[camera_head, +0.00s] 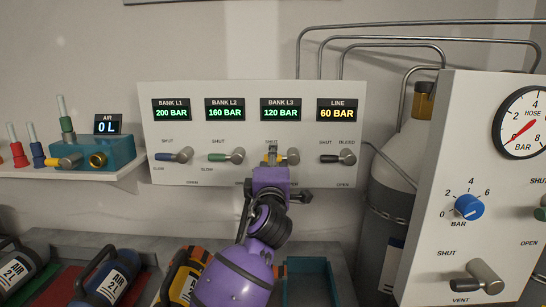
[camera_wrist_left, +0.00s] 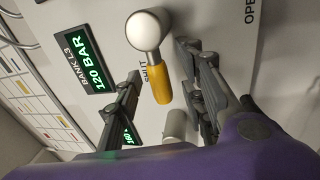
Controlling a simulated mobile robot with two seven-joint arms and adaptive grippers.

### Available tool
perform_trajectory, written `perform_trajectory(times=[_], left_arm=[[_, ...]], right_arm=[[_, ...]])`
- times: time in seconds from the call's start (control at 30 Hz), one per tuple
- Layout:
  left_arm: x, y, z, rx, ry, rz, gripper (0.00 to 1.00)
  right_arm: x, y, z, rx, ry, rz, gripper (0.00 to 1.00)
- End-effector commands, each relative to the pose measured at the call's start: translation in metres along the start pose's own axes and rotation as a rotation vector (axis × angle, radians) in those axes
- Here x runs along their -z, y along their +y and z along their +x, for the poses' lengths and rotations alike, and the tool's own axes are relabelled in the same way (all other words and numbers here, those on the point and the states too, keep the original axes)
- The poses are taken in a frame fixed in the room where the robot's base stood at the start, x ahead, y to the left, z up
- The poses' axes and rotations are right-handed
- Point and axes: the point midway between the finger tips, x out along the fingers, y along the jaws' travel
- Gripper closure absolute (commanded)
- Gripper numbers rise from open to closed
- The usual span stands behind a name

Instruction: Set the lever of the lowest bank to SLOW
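Bank L3 reads 120 BAR on its display (camera_head: 281,109), the lowest of the three bank readings. Its yellow lever (camera_head: 270,162) has a grey hub and points left, just below its SHUT label. My left gripper (camera_head: 273,153) is at this lever and hides part of it and of the labels below. In the left wrist view the yellow lever (camera_wrist_left: 160,82) shows between the two parted fingers of my left gripper (camera_wrist_left: 165,95); I see no contact. The bank L3 display (camera_wrist_left: 92,62) shows beside it. My right gripper is not in view.
The blue bank L1 lever (camera_head: 166,157) and green bank L2 lever (camera_head: 220,157) are to the left. The black line lever (camera_head: 333,159) is close on the right. A gas cylinder (camera_head: 388,180) and a hose panel (camera_head: 440,200) stand further right.

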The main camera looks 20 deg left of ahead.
Motion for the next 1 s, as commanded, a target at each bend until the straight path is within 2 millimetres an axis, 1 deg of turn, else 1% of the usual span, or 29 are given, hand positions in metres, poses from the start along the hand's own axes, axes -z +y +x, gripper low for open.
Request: perform_trajectory(times=[0.03, 0.1, 0.33, 0.37, 0.63, 1.0], left_arm=[[0.0002, 0.0013, 0.0039, -0.002, 0.0, 0.001, 0.63], [0.0002, 0.0003, 0.0064, -0.001, 0.0, 0.002, 0.63], [0.0001, -0.0005, 0.007, 0.0, 0.0, 0.0, 0.63], [0.0001, -0.0005, 0.007, 0.0, 0.0, 0.0, 0.64], [0.0002, -0.0004, 0.0069, 0.0, 0.0, 0.0, 1.0], [0.0012, -0.0006, 0.007, 0.0, 0.0, -0.004, 1.0]], right_arm=[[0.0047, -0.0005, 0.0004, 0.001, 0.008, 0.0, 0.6], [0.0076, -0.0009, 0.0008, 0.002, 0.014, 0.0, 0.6], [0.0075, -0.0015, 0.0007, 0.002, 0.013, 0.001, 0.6], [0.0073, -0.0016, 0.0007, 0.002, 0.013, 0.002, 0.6], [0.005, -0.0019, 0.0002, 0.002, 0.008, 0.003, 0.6], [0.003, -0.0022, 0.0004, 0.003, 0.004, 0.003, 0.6]])
